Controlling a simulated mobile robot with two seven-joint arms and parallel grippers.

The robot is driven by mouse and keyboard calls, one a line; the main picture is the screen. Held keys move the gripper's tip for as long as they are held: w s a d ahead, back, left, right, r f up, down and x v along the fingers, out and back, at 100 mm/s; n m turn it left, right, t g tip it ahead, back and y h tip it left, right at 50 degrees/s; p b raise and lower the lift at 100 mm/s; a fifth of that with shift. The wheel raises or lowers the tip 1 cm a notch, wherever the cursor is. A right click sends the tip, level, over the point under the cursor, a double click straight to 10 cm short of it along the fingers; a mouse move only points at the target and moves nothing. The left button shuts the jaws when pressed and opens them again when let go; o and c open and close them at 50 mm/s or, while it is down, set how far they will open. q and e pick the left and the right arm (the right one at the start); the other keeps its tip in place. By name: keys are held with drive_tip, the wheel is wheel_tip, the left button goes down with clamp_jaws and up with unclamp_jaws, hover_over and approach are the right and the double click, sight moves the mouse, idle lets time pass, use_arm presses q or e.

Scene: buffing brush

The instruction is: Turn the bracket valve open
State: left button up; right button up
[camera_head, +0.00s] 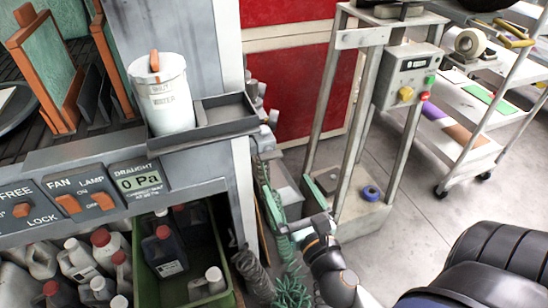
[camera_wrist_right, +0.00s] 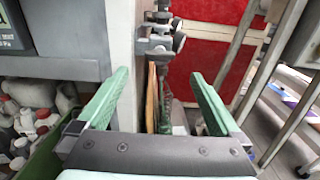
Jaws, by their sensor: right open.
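A cluster of grey metal fittings, which looks like the bracket valve (camera_head: 265,138), sits on the right side of the grey column. In the right wrist view the fittings (camera_wrist_right: 161,36) show ahead, beyond the fingertips and roughly between them. The handle is too small to tell its setting. My right gripper (camera_head: 300,228) is below and a little right of the fittings in the head view. Its two green fingers (camera_wrist_right: 160,75) are spread apart with nothing held, and it does not touch the fittings. My left gripper is not in view.
Green coiled hoses (camera_head: 277,215) hang beside the column. A metal frame stand (camera_head: 345,170) with a button box (camera_head: 408,78) is to the right.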

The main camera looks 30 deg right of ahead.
sight(272, 159)
drive_tip(key=p+x, duration=0.1)
drive_tip(key=x, duration=0.8)
drive_tip(key=shift+c, duration=0.2)
